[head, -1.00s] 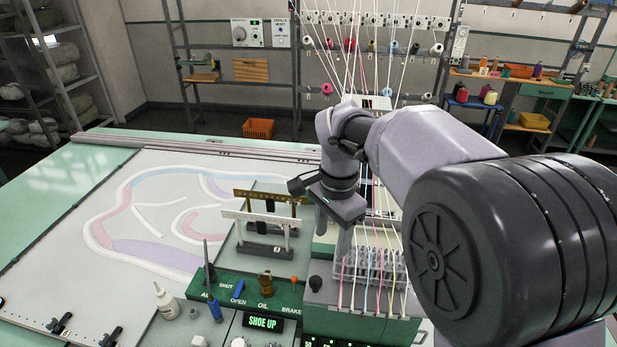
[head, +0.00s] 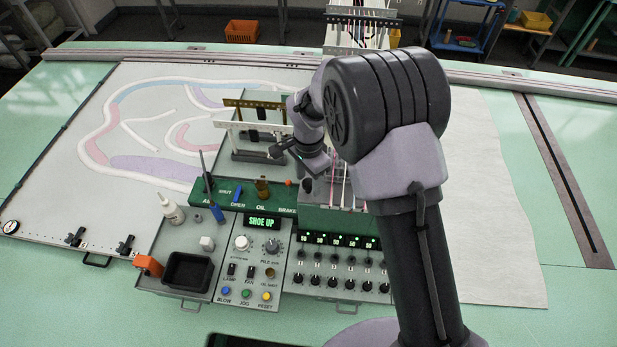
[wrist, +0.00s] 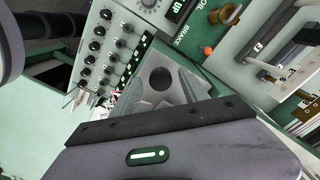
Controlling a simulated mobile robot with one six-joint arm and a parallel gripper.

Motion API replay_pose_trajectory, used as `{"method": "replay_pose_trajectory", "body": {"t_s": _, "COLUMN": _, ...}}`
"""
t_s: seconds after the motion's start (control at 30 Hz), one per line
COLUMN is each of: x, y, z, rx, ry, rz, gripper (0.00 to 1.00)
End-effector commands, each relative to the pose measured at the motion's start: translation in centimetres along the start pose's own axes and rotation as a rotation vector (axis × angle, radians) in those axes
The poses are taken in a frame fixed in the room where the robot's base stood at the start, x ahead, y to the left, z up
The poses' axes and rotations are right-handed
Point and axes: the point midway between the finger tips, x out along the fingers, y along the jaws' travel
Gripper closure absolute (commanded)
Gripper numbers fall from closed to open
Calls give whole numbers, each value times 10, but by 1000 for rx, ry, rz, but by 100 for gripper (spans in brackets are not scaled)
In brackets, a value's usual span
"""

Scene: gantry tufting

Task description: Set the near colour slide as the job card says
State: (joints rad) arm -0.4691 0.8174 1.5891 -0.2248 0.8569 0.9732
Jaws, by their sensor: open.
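My gripper (wrist: 166,88) is open, its two grey fingers spread on either side of a dark round knob (wrist: 162,77) in the wrist view. I cannot tell whether it touches the knob. In the head view my arm partly hides the gripper, which hangs above the same knob (head: 308,185) at the machine's top left corner. Left of it stand two toothed bars, a white near one (head: 240,124) and a brass far one (head: 250,104), with dark blocks. They may be the colour slides; small plates beside them show at the wrist view's right edge. No readable job card shows now.
A green lever panel (head: 238,195) and a "SHOE UP" display (head: 262,222) lie in front of the bars. A white bottle (head: 172,211) and a black tray (head: 188,271) stand left. Rows of black knobs (head: 340,283) fill the front panel. The patterned cloth (head: 150,150) is open at left.

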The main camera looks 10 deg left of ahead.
Motion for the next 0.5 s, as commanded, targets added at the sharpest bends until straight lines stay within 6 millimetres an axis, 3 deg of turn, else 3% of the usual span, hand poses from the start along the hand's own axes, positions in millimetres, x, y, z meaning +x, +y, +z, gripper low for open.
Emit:
{"method": "replay_pose_trajectory", "body": {"t_s": 0.27, "x": 3, "y": 0, "z": 0, "rx": 0, "ry": 0, "rz": -1, "gripper": 48}}
{"method": "replay_pose_trajectory", "body": {"t_s": 0.5, "x": 3, "y": 0, "z": 0, "rx": 0, "ry": 0, "rz": -1, "gripper": 91}}
